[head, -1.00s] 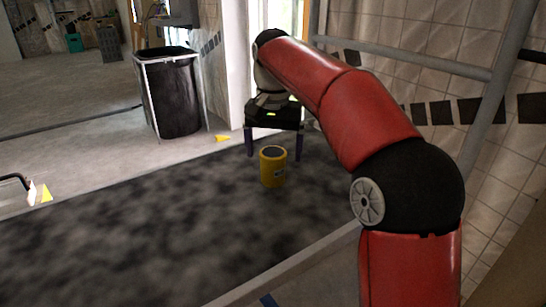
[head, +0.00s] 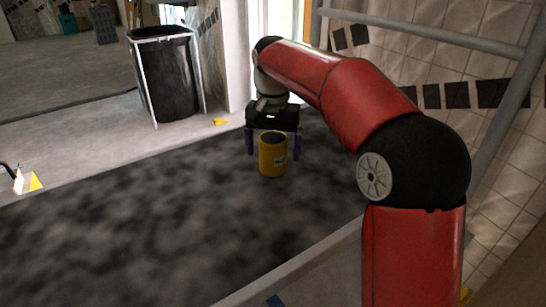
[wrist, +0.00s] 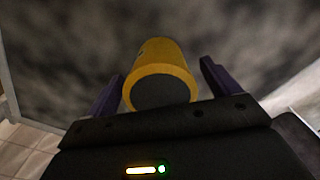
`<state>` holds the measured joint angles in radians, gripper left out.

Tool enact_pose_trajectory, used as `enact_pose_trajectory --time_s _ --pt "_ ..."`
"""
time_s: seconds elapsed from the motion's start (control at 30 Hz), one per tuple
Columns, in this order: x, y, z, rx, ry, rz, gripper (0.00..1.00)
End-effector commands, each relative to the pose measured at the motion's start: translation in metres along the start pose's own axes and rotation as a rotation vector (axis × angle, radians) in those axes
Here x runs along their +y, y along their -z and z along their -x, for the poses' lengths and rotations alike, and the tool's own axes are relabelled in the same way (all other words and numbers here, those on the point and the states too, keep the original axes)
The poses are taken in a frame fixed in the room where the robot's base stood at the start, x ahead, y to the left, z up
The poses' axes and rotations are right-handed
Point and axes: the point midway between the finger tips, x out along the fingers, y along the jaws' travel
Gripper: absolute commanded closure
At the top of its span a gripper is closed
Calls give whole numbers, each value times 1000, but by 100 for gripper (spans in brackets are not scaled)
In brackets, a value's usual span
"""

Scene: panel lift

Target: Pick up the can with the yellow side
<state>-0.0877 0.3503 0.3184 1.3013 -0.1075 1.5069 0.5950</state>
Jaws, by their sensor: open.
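The yellow-sided can (head: 272,157) stands upright on the dark mottled surface (head: 150,235), with a dark top and a small pale label on its side. My gripper (head: 273,150) is just behind and above the can in the head view, its two purple fingers spread to either side. In the wrist view the can (wrist: 160,72) lies between the open fingers (wrist: 158,85), with its dark round end toward the gripper body. The can fills much of the gap, and I see no finger clearly touching it. The fingertips are partly hidden in the head view.
A black bin in a pale frame (head: 168,75) stands at the back left. A grey rail (head: 300,268) runs along the near right edge of the dark surface. Grey bars (head: 430,35) stand before the tiled wall at right. The dark surface left of the can is clear.

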Motion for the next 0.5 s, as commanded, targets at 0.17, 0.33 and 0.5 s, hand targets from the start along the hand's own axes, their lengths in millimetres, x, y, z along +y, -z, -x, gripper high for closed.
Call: enact_pose_trajectory --time_s 0.17,0.33,0.5 --pt "0 0 0 1 0 0 12" --pt "0 0 0 1 0 1 29" --pt "0 0 0 0 0 1 51"
